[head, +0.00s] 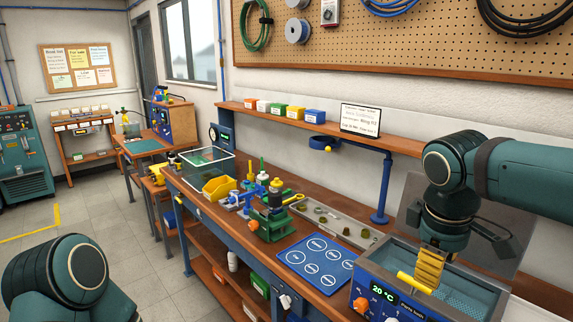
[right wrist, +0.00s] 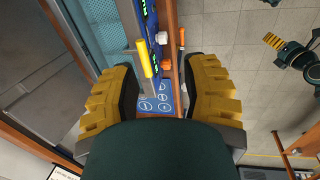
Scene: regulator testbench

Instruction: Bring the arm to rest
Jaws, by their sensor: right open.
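My right arm (head: 530,178) comes in from the right in the head view. My right gripper (head: 429,268) points down over the front of the water bath, with its yellow ribbed fingers at the bath's near edge. In the right wrist view my right gripper (right wrist: 160,88) has its fingers wide apart, with nothing held between them. A yellow handle (head: 414,283) lies just below and beside the fingers; it also shows in the right wrist view (right wrist: 149,58). My left gripper (right wrist: 273,42) appears small at the right of the wrist view, over the floor; its opening is unclear.
The water bath (head: 376,259) has a raised lid behind it. A blue mat (head: 318,265) with white circles lies to its left. A green fixture (head: 272,226), yellow bin (head: 219,188) and grey tray (head: 334,222) stand on the bench.

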